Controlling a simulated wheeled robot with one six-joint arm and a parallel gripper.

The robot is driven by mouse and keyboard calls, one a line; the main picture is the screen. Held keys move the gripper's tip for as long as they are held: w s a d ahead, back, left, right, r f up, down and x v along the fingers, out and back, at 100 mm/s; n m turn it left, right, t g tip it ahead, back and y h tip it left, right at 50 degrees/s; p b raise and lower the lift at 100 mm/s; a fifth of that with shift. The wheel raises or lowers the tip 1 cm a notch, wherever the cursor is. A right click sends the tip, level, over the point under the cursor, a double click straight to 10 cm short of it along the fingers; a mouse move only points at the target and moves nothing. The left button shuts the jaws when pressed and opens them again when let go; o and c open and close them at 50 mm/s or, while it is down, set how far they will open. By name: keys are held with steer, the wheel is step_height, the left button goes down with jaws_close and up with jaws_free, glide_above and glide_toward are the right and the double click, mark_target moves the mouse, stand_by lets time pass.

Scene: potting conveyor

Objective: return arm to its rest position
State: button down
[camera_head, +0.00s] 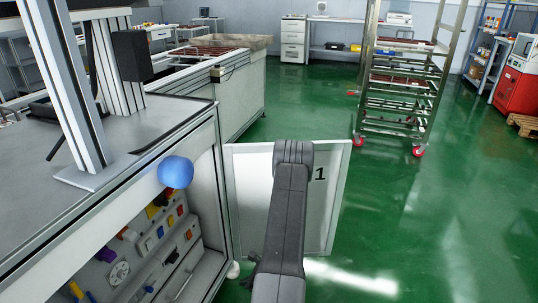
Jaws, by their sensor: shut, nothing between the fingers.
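My dark grey arm (284,215) rises from the bottom edge of the head view and ends at a bulky joint (293,152) in front of a white panel. My gripper cannot be made out; it is hidden behind the arm or out of frame. A small dark part (250,270) sticks out on the arm's left side, and I cannot tell what it is.
A workbench (150,130) with a blue ball (175,172) at its edge stands close on the left. Its white panel (250,190), marked 1, juts out behind my arm. A wheeled rack (405,95) stands farther back. Green floor (440,220) is clear on the right.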

steer(key=shift+p+v, duration=0.3)
steer(key=shift+v, duration=1.5)
